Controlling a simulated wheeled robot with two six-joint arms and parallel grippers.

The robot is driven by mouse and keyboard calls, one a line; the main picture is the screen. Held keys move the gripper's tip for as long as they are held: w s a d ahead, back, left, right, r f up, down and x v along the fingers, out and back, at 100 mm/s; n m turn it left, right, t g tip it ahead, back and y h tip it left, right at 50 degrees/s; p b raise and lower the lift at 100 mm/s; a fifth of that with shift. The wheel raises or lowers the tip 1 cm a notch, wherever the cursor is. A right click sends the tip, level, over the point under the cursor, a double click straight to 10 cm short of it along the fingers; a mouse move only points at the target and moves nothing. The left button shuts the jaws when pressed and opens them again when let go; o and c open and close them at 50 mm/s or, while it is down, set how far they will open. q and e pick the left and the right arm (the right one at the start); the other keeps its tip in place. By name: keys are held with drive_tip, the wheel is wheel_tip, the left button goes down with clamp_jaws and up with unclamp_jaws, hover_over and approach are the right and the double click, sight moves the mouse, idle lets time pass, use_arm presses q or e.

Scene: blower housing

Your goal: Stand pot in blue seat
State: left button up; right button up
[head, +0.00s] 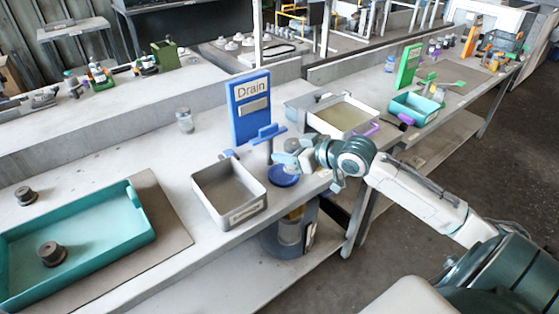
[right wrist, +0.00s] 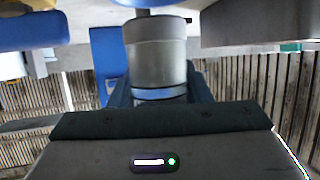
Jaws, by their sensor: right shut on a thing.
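My right gripper (head: 291,158) is shut on the pot, beside the Drain sign. In the right wrist view the pot (right wrist: 155,52) is a plain grey metal cylinder between the gripper's fingers. In the head view the pot is mostly hidden by the gripper and cannot be made out clearly. The blue seat (head: 284,178) is a round blue dish near the table's front edge, just below the gripper. A blue edge, likely the seat (right wrist: 147,3), shows at the pot's far end; I cannot tell whether they touch. My left gripper is not in view.
A blue Drain sign (head: 250,105) and blue stand (head: 268,133) rise behind the seat. A grey tray (head: 262,203) is left of it, a cream-floored tray (head: 312,122) behind right. A glass jar (head: 185,122) stands further back.

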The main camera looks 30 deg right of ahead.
drive_tip(key=shift+w+a, duration=0.3)
drive_tip(key=shift+w, duration=0.4)
drive_tip(key=shift+w+a, duration=0.25)
drive_tip(key=shift+w, duration=0.45)
wheel_tip(320, 180, down, 3)
drive_tip(key=shift+f+p, duration=0.15)
drive_tip(key=shift+p, duration=0.45)
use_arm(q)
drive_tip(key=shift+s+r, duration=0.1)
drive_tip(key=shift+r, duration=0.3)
use_arm(e)
drive_tip(key=shift+f, duration=0.15)
drive_tip(key=shift+f, duration=0.1)
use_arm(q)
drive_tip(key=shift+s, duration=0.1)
use_arm(e)
drive_tip(key=o, duration=1.2)
drive_tip(key=shift+c, duration=0.2)
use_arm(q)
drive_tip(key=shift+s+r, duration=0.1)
use_arm(e)
drive_tip(key=shift+s, duration=0.1)
